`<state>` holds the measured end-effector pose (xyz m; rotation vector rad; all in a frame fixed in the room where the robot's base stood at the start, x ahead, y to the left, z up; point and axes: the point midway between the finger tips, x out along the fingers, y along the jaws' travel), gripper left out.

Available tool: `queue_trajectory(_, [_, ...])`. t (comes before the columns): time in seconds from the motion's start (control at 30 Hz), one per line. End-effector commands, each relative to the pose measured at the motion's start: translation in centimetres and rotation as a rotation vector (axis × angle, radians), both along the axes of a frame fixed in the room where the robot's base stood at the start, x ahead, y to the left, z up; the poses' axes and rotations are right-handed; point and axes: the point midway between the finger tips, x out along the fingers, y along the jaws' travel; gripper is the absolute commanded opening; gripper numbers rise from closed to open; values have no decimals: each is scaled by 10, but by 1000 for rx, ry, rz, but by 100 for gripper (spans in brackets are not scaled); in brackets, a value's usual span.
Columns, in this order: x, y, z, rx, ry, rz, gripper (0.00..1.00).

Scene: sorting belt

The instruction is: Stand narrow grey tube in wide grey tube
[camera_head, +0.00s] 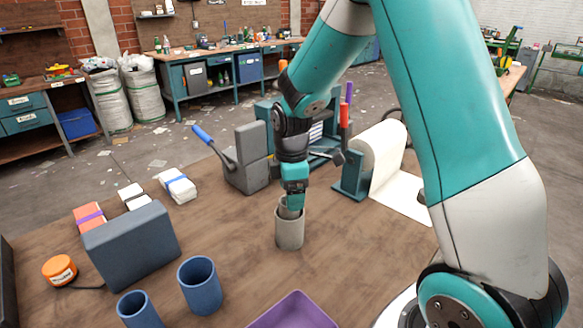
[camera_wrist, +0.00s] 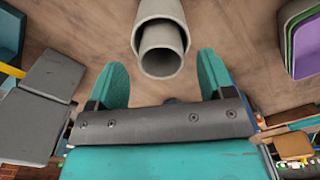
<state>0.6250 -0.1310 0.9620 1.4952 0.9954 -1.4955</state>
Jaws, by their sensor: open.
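The wide grey tube (camera_head: 289,231) stands upright on the wooden table near the middle of the head view. The narrow grey tube (camera_head: 289,208) stands inside it, its top rising above the wide rim and partly hidden by my gripper. In the wrist view the narrow tube (camera_wrist: 161,50) shows nested within the wide tube (camera_wrist: 148,10). My gripper (camera_wrist: 161,82) is open, its two teal fingers apart, with the tubes beyond the fingertips and nothing between the pads. In the head view my gripper (camera_head: 293,200) is just above the tubes.
Two blue cups (camera_head: 200,286) (camera_head: 138,310) and a blue-grey block (camera_head: 132,245) stand at left. A purple tray (camera_head: 293,312) lies in front. A grey block holder (camera_head: 250,158) and a paper roll (camera_head: 381,150) stand behind. Bare table lies right of the tubes.

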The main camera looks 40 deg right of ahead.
Motion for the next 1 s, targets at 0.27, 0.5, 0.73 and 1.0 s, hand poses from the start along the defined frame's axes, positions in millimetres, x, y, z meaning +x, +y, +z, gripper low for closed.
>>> queue_trajectory(0.27, [1, 0, 62, 0, -5, 0, 75])
queue_trajectory(0.5, [-1, 3, 89, 3, -2, -4, 75])
queue_trajectory(0.73, [-67, 82, 123, 125, -39, -179, 75])
queue_trajectory(1.0, [-197, 166, 141, 322, 56, -473, 75])
